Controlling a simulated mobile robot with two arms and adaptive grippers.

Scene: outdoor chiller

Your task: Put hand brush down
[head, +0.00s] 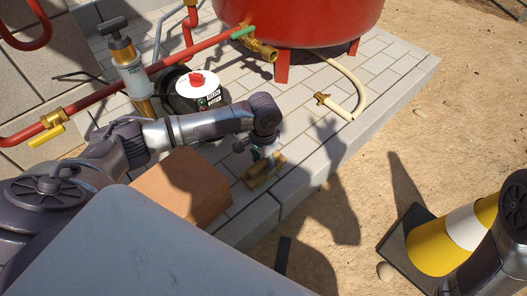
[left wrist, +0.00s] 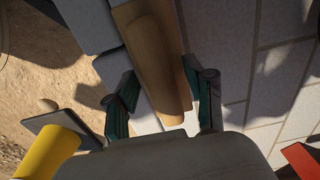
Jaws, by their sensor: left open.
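The hand brush (head: 258,180) is tan and wooden and lies on the pale paving near the slab's edge in the head view. In the left wrist view its handle (left wrist: 158,60) runs lengthwise between my fingers. My left gripper (head: 265,163) is right over the brush, partly hiding it. In the left wrist view my left gripper (left wrist: 161,88) is open, one green-padded finger on each side of the handle. Whether a finger touches it I cannot tell. The bristles are hidden. My right arm shows at the lower right of the head view, but its gripper does not.
An orange-brown block (head: 182,188) stands beside my left forearm. A red tank (head: 300,18), red pipes (head: 165,68) and a white-topped device (head: 198,88) are behind. A pale hose (head: 352,88) lies on the paving. A yellow-white cone (head: 440,243) stands on the sand.

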